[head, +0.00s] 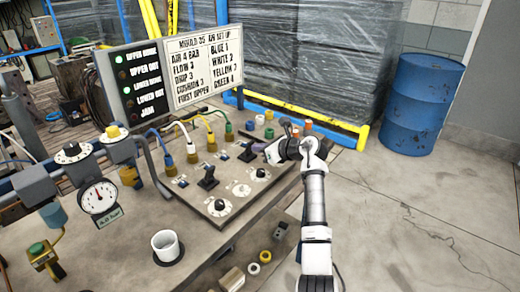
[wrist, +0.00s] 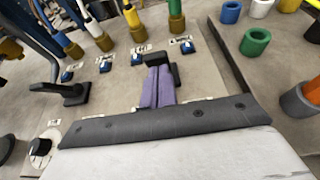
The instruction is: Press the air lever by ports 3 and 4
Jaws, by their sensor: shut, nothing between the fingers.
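A sloped grey panel (head: 225,205) carries a row of ports with coloured hoses and two black levers. The lever toward the right end of the row (head: 247,152) stands near the last two hose ports; port numbers are too small to read. In the wrist view this lever (wrist: 173,73) shows as a black block right at the tips of my purple fingers. My gripper (wrist: 157,80) is shut and empty, its fingers together. Whether they touch the lever or only overlap it, I cannot tell. The other lever (head: 207,179) stands further left and also shows in the wrist view (wrist: 74,92).
A signboard (head: 205,68) stands behind.

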